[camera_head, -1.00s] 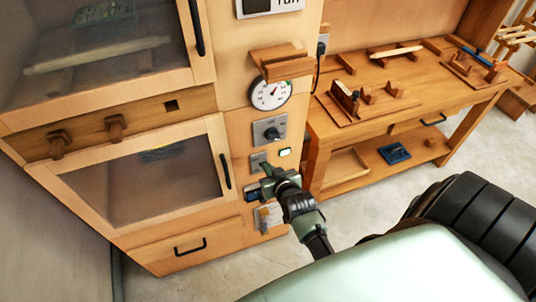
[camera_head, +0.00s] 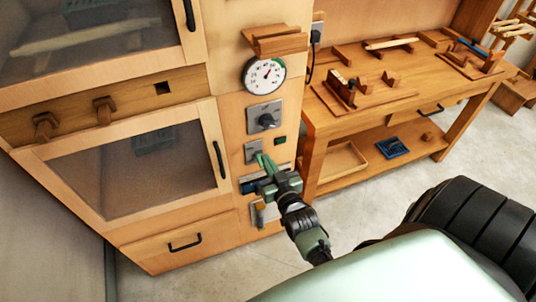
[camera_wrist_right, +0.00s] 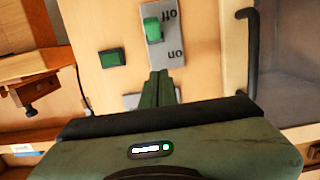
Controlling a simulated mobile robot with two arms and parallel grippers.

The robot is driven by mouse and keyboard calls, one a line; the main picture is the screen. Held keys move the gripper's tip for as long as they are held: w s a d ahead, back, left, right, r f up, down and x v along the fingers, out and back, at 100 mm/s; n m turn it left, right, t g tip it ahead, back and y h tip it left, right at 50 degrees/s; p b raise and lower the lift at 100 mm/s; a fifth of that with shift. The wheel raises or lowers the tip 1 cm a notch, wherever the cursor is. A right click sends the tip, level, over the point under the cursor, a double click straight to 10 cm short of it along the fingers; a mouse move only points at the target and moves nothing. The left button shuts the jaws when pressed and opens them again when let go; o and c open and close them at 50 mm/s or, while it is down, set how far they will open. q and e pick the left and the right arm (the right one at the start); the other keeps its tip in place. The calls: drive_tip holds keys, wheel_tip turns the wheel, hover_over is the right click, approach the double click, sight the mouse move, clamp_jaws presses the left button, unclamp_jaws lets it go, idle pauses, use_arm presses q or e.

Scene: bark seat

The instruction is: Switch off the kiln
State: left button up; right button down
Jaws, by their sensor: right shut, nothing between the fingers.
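The kiln (camera_head: 228,120) is a tall wooden cabinet with glass doors and a control strip on its right side. Its switch shows in the right wrist view as a green lever (camera_wrist_right: 153,30) on a grey plate (camera_wrist_right: 172,52) marked "off" and "on". The lever sits toward the "off" end. The plate also shows in the head view (camera_head: 250,148). The small green lamp (camera_head: 280,141) beside it is dark, also in the wrist view (camera_wrist_right: 112,58). My right gripper (camera_head: 263,160) is shut and empty, its fingertips (camera_wrist_right: 158,76) just short of the plate's "on" end. My left gripper is out of view.
Above the switch are a rotary knob (camera_head: 266,121), a round dial (camera_head: 264,75) and a wooden ledge (camera_head: 275,40). Door handles (camera_head: 218,160) stick out to the left. A workbench (camera_head: 400,105) with wooden pieces stands to the right. Floor is clear before it.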

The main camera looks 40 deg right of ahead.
use_arm(q)
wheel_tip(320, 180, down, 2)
drive_tip(key=b, duration=0.2)
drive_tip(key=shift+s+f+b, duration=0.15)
drive_tip(key=shift+b, duration=0.15)
use_arm(e)
drive_tip(key=s+a+f, duration=0.2)
drive_tip(key=s, duration=0.7)
drive_tip(key=shift+s+a+f, duration=0.15)
drive_tip(key=shift+s+f, duration=0.1)
